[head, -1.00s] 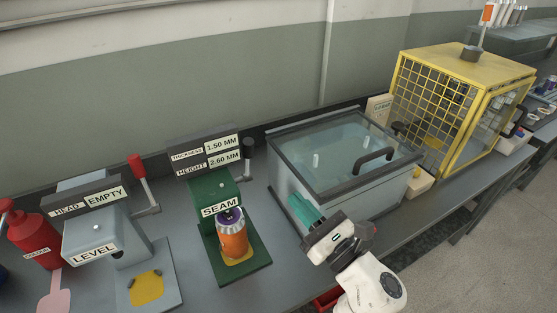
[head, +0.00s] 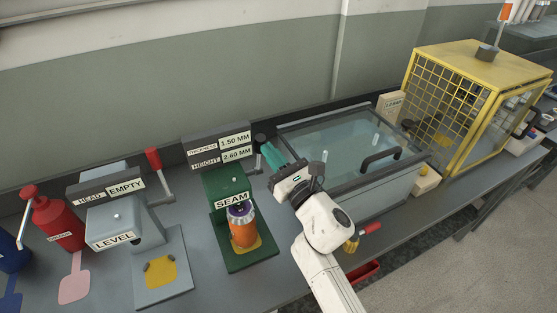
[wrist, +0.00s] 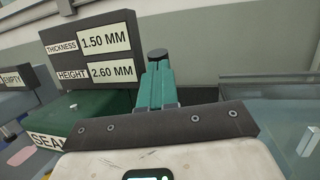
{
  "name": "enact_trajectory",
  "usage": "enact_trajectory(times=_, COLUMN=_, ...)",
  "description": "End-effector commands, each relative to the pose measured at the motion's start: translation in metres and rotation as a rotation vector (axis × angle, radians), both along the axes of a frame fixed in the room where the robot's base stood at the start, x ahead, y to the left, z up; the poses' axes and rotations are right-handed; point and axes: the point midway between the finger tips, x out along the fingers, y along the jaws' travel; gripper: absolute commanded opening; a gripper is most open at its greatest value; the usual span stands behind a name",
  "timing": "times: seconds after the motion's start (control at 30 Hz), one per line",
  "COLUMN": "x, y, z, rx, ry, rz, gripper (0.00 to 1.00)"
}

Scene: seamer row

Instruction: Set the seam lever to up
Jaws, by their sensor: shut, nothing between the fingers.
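The green seam machine (head: 222,187), labelled SEAM, holds an orange can (head: 242,228) with a purple top. The seam lever's black knob (head: 261,138) stands at the machine's right, beside the 1.50 MM and 2.60 MM display, with the knob at the top end. In the wrist view the knob (wrist: 157,54) shows just beyond the fingertips (wrist: 158,70). I cannot tell whether they touch.
The level machine (head: 112,222) with a red-handled lever (head: 154,162) stands to the left, by a red bottle (head: 56,220). A glass-lidded tank (head: 345,150) is close on the right of my gripper. A yellow cage (head: 465,105) stands farther right.

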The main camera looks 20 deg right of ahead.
Motion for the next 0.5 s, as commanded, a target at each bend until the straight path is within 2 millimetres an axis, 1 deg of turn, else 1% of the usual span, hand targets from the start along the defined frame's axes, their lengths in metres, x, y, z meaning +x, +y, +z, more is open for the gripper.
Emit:
enact_trajectory(times=0.37, x=0.002, y=0.000, z=0.001, rx=0.000, ry=0.000, rz=0.000, gripper=0.00)
enact_trajectory(times=0.43, x=0.008, y=0.000, z=0.003, rx=-0.003, ry=-0.002, rz=-0.001, gripper=0.00)
enact_trajectory(times=0.5, x=0.018, y=0.000, z=0.008, rx=-0.002, ry=-0.004, rz=-0.001, gripper=0.00)
